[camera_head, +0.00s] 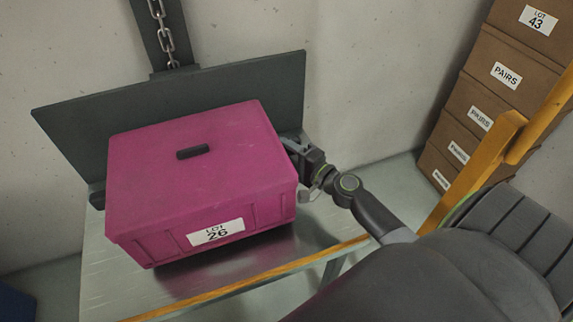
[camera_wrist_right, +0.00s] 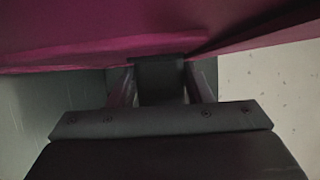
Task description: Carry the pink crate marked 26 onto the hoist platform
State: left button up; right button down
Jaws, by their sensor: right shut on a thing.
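The pink crate (camera_head: 200,165) marked LOT 26 is level over the metal hoist platform (camera_head: 112,275), with its lid on and its label facing front. A dark reflection shows on the platform below it; I cannot tell whether its base touches. My right gripper (camera_head: 296,150) is shut on the crate's right side, near the back. In the right wrist view the crate's pink wall (camera_wrist_right: 120,35) fills the top, and the gripper (camera_wrist_right: 160,70) meets it; the grasped part is hidden. My left gripper is not in view.
A dark backboard (camera_head: 75,125) stands behind the crate, with a chain (camera_head: 162,30) above it. The platform has an orange front edge (camera_head: 290,263). Stacked brown boxes (camera_head: 490,85) and a yellow post (camera_head: 480,165) stand at the right.

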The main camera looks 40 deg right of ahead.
jog(key=shift+f+b, duration=1.15)
jog(key=shift+f, duration=0.55)
jog(key=c, duration=0.7)
grip_release()
